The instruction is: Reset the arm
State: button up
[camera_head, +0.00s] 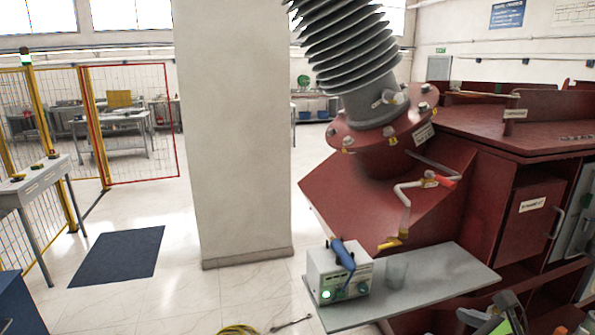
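I cannot make out my arm or my gripper in the head view. The red transformer (545,115) fills the right side. Its grey ribbed bushing (345,50) rises tilted from a red flange with several bolts. A bent pipe (405,205) with a red-handled valve (440,181) runs down below the flange. A grey shelf (440,285) in front of the transformer holds a light instrument box (330,280) with a lit green light. A blue handheld tool (343,254) rests on the box, and a clear cup (397,273) stands beside it.
A white pillar (232,130) stands mid-view. A control desk (30,185), blue mat (118,255) and yellow fence (92,125) are on the left. A yellow hose (238,330) and wrench (290,324) lie on the floor. Partly cut-off grey-green objects (495,315) show bottom right.

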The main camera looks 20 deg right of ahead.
jog(key=a+f+n+g+y+b, duration=0.15)
jog(key=a+n+g, duration=0.45)
jog(key=a+n, duration=1.15)
jog(key=s+a+n+h+b, duration=0.1)
jog(key=s+a+n+h, duration=0.1)
jog(key=s+a+n, duration=0.4)
jog(key=s+n, duration=0.5)
jog(key=n, duration=0.4)
jog(key=shift+a+r+g+h, duration=0.2)
jog(key=shift+g+h, duration=0.15)
jog(key=shift+g, duration=0.05)
